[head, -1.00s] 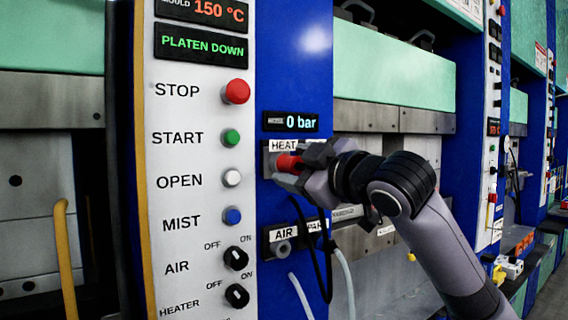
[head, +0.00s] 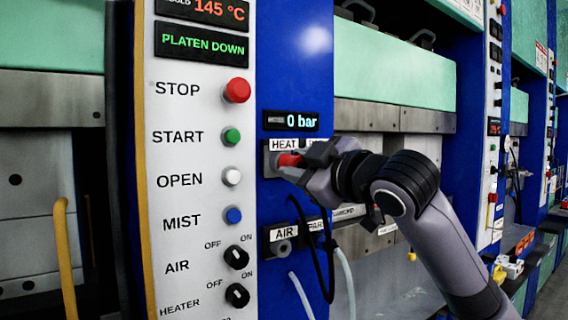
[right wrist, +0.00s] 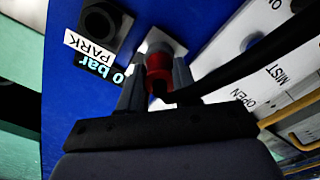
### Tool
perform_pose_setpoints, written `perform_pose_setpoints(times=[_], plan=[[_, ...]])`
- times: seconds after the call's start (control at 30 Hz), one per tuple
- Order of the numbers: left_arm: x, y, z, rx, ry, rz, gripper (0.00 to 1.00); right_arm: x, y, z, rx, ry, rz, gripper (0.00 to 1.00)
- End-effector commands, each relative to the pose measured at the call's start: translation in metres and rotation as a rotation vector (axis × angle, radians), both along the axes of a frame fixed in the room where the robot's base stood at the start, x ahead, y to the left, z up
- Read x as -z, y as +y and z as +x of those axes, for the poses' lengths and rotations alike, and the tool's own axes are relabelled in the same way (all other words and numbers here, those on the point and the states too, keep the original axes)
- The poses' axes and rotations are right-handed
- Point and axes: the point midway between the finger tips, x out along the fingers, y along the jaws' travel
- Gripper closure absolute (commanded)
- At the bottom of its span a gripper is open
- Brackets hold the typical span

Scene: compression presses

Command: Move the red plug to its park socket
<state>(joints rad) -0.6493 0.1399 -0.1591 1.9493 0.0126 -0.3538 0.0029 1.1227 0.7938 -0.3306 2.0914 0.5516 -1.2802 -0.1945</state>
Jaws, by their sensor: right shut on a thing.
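The red plug (head: 290,160) is at the socket under the HEAT label (head: 284,144) on the blue press column. My right gripper (head: 298,163) is shut on it, coming in from the right. In the right wrist view the red plug (right wrist: 158,72) sits between the fingers, in front of the heat socket's pale plate (right wrist: 160,42). I cannot tell how far it is seated. The park socket (right wrist: 100,20), dark and empty-looking, is beside it with a PARK label (right wrist: 90,52). In the head view my gripper hides that socket. My left gripper is out of view.
A white button panel (head: 195,190) stands just left of the sockets. Below are the AIR socket (head: 284,247) and another PARK label (head: 315,226). A black cable (head: 318,250) hangs past them, with a pale hose (head: 345,280) nearby. A pressure display (head: 291,121) sits above.

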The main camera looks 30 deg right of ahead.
Motion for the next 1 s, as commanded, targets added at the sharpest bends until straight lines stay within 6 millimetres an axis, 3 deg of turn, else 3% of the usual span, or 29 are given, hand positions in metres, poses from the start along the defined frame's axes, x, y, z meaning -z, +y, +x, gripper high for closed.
perform_pose_setpoints(times=[1.0], plan=[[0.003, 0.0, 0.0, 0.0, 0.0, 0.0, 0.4, 0.0, -0.002, -0.023, 0.001, -0.001, -0.001, 0.99]])
